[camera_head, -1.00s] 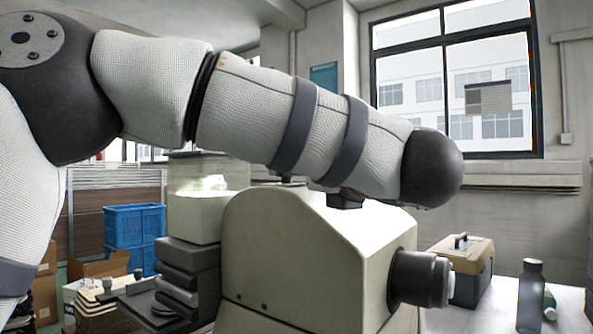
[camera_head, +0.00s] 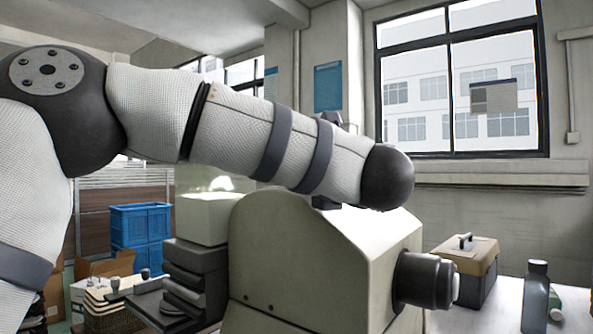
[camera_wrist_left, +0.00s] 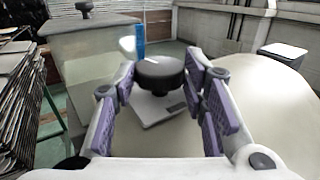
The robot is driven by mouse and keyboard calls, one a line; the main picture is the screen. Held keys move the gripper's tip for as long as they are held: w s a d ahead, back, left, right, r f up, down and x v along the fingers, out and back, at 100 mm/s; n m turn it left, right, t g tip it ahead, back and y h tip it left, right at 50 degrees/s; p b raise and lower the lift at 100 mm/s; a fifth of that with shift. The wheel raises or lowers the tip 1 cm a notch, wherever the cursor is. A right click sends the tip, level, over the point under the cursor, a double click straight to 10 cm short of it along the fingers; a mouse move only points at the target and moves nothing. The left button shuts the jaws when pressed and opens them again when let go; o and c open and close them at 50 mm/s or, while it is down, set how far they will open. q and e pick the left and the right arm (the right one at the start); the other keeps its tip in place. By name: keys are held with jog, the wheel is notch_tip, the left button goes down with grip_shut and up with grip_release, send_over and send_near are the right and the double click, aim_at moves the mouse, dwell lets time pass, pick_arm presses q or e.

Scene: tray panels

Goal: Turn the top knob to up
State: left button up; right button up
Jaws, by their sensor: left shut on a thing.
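The top knob (camera_wrist_left: 160,76) is a round black knob with a pale line on its top face, over a light square plate (camera_wrist_left: 160,108). In the left wrist view my left gripper (camera_wrist_left: 160,70) has its purple-padded fingers on both sides of the knob, shut on it. The pale line slants slightly up to the right in that view. In the head view my left arm lies across the top of the beige machine housing (camera_head: 290,250) and hides the gripper. Only small dark parts show around the arm, too covered to identify. My right gripper is out of view.
A black side knob (camera_head: 425,280) sticks out from the housing's right face. A toolbox (camera_head: 472,265) and dark bottle (camera_head: 535,295) stand to the right. Blue crates (camera_head: 140,225) are at the left. Another dark knob (camera_wrist_left: 84,7) tops a box in the wrist view.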

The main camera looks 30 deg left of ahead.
pick_arm(q)
jog(key=shift+s+a+r+m+t+h+p, duration=0.1)
jog(key=shift+s+r+m+t+h+p, duration=0.25)
jog(key=shift+m+t+h, duration=0.2)
jog(key=shift+s+a+r+m+t+h+p, duration=0.1)
jog(key=shift+s+r+m+t+h+p, duration=0.25)
jog(key=shift+t, duration=0.3)
jog(key=shift+w+f+m+t+h, duration=0.3)
jog(key=shift+w+f+m+h, duration=0.1)
jog(key=shift+w+f+h, duration=0.2)
jog(key=shift+s, duration=0.15)
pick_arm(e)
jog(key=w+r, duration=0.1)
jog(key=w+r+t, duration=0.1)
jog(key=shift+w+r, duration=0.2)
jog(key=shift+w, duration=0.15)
pick_arm(q)
jog(key=o, duration=1.1)
jog(key=shift+f, duration=0.1)
jog(key=shift+o, duration=0.2)
jog(key=shift+d, duration=0.1)
jog(key=v, duration=1.2)
